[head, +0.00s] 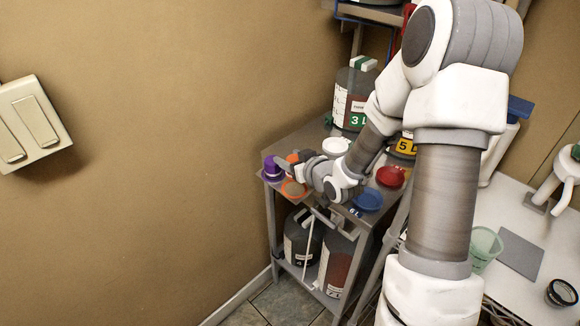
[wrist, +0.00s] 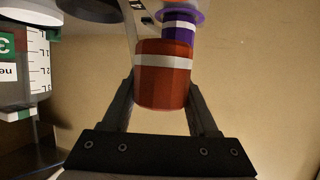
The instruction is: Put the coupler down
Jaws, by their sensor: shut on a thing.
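The coupler is an orange-red cylinder with a pale band (wrist: 163,75), seen in the wrist view between the two fingers. My gripper (wrist: 160,100) is shut on it. In the head view its orange top (head: 292,158) shows beside my gripper (head: 297,170), above the small metal table; I cannot tell whether its base touches anything. A purple coupler (head: 271,168) stands at the table's left corner and also shows behind the held one in the wrist view (wrist: 181,28).
Blue (head: 368,200), red (head: 390,177) and white (head: 335,147) round pieces are on the table (head: 314,133). The 3 L bucket (head: 351,100) stands behind; the 5 L bucket (head: 405,146) is partly hidden by my arm. Dark buckets (head: 303,240) fill the lower shelf. A wall is close on the left.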

